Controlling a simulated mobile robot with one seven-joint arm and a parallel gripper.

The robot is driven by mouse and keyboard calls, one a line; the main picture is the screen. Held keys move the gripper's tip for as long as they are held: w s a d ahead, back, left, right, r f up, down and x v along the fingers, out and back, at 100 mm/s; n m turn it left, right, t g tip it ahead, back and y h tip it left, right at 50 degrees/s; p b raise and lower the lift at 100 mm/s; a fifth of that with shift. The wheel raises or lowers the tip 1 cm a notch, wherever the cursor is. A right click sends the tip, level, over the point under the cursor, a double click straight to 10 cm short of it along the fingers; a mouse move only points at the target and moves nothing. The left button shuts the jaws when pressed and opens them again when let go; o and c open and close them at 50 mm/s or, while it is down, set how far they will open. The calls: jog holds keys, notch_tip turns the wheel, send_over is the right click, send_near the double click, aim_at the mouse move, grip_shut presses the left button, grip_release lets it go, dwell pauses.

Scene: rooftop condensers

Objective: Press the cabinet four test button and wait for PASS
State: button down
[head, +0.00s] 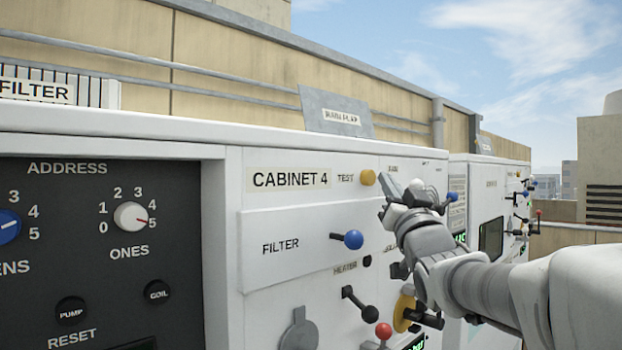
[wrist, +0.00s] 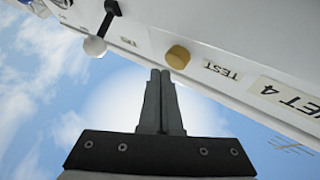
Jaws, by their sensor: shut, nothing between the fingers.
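Cabinet 4 (head: 225,240) is a white panel box with a "CABINET 4" label (head: 290,179). Its yellow test button (head: 368,177) sits right of the "TEST" label (head: 345,178). My gripper (head: 386,190) is shut and empty, its tips just right of and slightly below the button in the head view. In the wrist view the shut fingers (wrist: 160,72) point toward the panel, and the button (wrist: 178,57) shows just beyond the tips to the right. I cannot tell whether they touch it. A green-lit display (head: 415,343) shows in part at the bottom edge; its text is unreadable.
A blue-knobbed filter lever (head: 348,240), a black heater lever (head: 362,305), a red knob (head: 383,331) and a yellow handle (head: 404,312) stick out below. A white-knobbed lever (wrist: 96,45) is close to my fingers. A dark address panel (head: 100,260) is at left.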

jog(key=shift+w+a, duration=0.1)
dwell(0.3)
jog(key=shift+w+a+b, duration=0.2)
jog(key=shift+b, duration=0.3)
jog(key=shift+w+a+b, duration=0.3)
jog(key=shift+w+a, duration=0.15)
dwell(0.7)
dwell(0.4)
jog(key=shift+s+d+b, duration=0.5)
jog(key=shift+s+d, duration=0.2)
jog(key=shift+s, duration=0.05)
